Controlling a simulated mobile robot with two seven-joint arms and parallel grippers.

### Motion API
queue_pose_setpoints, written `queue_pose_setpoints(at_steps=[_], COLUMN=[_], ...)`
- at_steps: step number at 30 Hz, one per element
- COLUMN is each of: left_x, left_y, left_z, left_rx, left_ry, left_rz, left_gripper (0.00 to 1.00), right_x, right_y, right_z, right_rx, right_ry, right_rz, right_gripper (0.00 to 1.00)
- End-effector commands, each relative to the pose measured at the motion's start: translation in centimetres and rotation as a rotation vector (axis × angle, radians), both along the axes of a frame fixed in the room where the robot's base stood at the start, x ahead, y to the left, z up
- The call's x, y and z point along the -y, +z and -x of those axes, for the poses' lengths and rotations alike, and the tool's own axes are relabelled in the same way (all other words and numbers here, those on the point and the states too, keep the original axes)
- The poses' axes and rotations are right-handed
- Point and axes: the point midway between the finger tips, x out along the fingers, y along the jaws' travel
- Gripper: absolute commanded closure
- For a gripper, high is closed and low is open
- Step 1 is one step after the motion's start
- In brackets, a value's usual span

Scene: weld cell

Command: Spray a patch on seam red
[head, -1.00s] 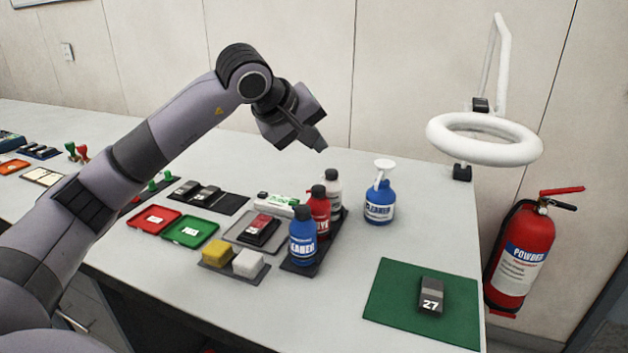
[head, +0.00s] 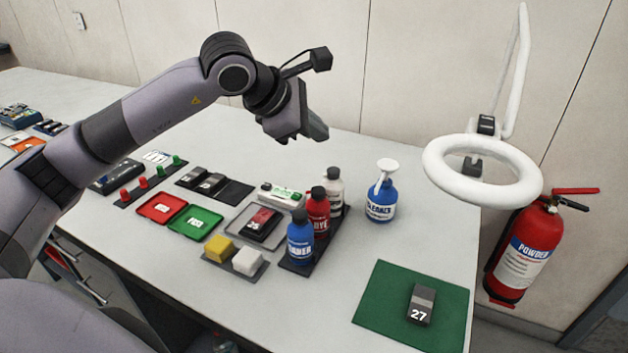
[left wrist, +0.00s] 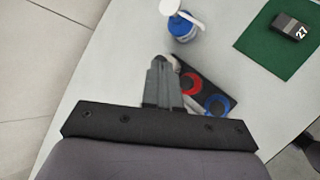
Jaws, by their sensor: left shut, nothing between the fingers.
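A red dye can (head: 317,212) stands upright in a dark rack (head: 301,270), between a blue cleaner can (head: 300,238) and a white can (head: 333,188). A grey block with a red top (head: 263,223) lies in a grey tray (head: 238,235). A dark grey block marked 27 (head: 420,305) lies on a green mat (head: 383,288) and also shows in the left wrist view (left wrist: 290,27). My left gripper (head: 320,134) is shut and empty, above and behind the cans. In the left wrist view its closed fingers (left wrist: 159,64) partly hide the white can.
A blue spray bottle with a white head (head: 381,195) stands right of the cans. A white ring lamp (head: 435,180) hangs over the right edge. Yellow and white sponges (head: 247,261), a red tray (head: 145,212) and a green tray (head: 178,224) lie left. Bench is clear between bottle and mat.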

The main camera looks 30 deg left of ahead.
Motion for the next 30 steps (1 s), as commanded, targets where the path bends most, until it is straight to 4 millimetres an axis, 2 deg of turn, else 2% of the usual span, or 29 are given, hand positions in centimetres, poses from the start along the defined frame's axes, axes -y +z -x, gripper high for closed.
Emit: queue_pose_setpoints(at_steps=[11, 17, 23, 30], left_x=[0.0, 0.0, 0.0, 0.0], left_y=[0.0, -0.8, -2.9, -6.4], left_z=[0.0, 0.0, 0.0, 0.1], left_rx=[-0.003, -0.003, -0.004, -0.004], left_ry=[0.006, 0.006, 0.006, 0.006], left_rz=[0.008, 0.007, 0.006, 0.006], left_gripper=[1.0, 1.0, 1.0, 1.0], right_x=[0.0, 0.0, 0.0, 0.0], right_y=[0.0, -0.5, -1.7, -3.5], right_z=[0.0, 0.0, 0.0, 0.0], right_rx=[0.0, 0.0, 0.0, -0.001], right_ry=[0.0, 0.0, -0.001, -0.001], right_rz=[0.0, 0.0, -0.001, 0.0], right_gripper=[0.0, 0.0, 0.0, 0.0])
